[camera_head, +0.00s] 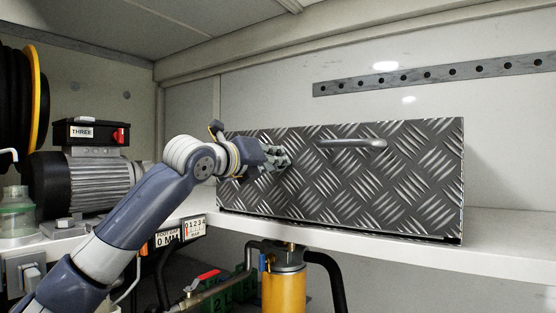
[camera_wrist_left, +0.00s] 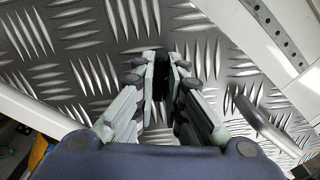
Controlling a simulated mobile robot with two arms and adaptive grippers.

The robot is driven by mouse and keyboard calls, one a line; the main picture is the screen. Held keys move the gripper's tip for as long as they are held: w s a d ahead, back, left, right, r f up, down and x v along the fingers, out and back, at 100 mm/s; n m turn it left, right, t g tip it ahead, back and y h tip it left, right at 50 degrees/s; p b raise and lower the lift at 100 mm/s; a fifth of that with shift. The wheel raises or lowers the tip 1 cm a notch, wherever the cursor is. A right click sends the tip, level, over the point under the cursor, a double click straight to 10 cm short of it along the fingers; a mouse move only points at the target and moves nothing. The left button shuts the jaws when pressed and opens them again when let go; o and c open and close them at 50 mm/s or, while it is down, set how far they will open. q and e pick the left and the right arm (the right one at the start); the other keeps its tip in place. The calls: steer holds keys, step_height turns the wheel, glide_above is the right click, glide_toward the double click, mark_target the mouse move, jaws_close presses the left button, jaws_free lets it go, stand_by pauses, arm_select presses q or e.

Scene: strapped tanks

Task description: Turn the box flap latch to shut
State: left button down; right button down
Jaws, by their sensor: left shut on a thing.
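A dark box flap (camera_head: 345,185) of diamond-plate metal stands upright on a white shelf. It has a silver bar handle (camera_head: 352,144) near its top. My left gripper (camera_head: 285,160) is up against the left half of the flap. In the left wrist view, its fingers (camera_wrist_left: 163,80) are closed around a small dark part, the latch (camera_wrist_left: 160,78), in front of the plate. The fingers hide most of the latch, so its angle is hard to tell. The handle also shows right of the fingers (camera_wrist_left: 265,122). My right gripper is not in view.
A grey motor (camera_head: 85,182) with a box labelled THREE stands at the left. Below the shelf are a yellow cylinder (camera_head: 284,288) and a red-handled valve (camera_head: 203,279). A perforated metal strip (camera_head: 435,74) is on the back wall. The shelf (camera_head: 500,232) is clear at the right.

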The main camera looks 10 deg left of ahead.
arm_select(q)
steer(key=shift+m, duration=2.8)
steer(key=c, duration=1.6)
jaws_free()
steer(key=shift+o, duration=0.2)
steer(key=b+v, duration=0.1)
steer(key=v, duration=0.7)
steer(key=o, duration=0.6)
steer(key=shift+c, duration=0.2)
